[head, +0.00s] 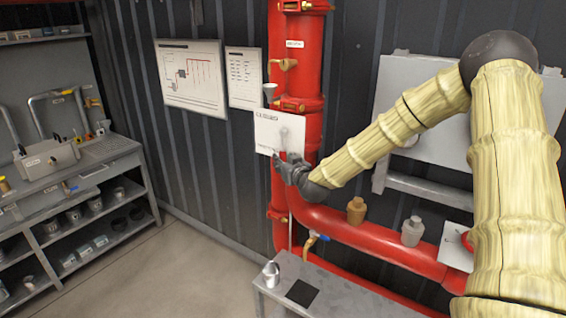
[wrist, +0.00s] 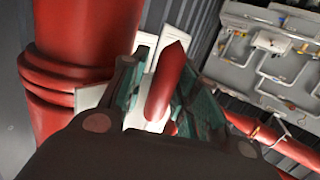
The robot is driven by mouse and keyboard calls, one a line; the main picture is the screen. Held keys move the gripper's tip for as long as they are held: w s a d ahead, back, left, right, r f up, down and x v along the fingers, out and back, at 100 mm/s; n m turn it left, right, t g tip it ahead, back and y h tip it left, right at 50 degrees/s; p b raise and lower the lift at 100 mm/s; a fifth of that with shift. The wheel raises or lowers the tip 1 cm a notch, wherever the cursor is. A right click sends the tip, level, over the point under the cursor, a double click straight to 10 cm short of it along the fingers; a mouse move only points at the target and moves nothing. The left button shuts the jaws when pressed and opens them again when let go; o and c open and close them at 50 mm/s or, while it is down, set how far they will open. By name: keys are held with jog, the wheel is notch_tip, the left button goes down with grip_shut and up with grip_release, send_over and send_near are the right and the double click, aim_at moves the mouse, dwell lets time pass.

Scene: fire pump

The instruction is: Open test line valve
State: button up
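My gripper (head: 285,163) is at the red vertical pipe (head: 303,70), just below a white sign plate (head: 280,132). In the wrist view my gripper (wrist: 165,95) has its fingers apart, with teal pads facing inward. A red lever-like piece (wrist: 168,80), likely the valve handle, stands between the fingers. It is close to the right finger, and a pale gap shows at the left finger. Whether it is touched is unclear. In the head view the gripper hides this piece. Which part is the test line valve cannot be read from the small lettering.
A brass valve with a blue handle (head: 318,237) sits low on the piping. A grey bench (head: 335,287) stands below, with a metal jug (head: 271,273). Brass and grey fittings (head: 356,210) top the horizontal pipe. Shelves (head: 75,225) stand left; floor between is clear.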

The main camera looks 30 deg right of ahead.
jog(key=shift+o, duration=0.2)
jog(key=shift+s, duration=0.1)
jog(key=s+a+r, duration=0.1)
jog(key=s, duration=1)
jog(key=shift+s+a+r, duration=0.2)
jog(key=shift+s+r, duration=0.1)
jog(key=shift+r, duration=0.05)
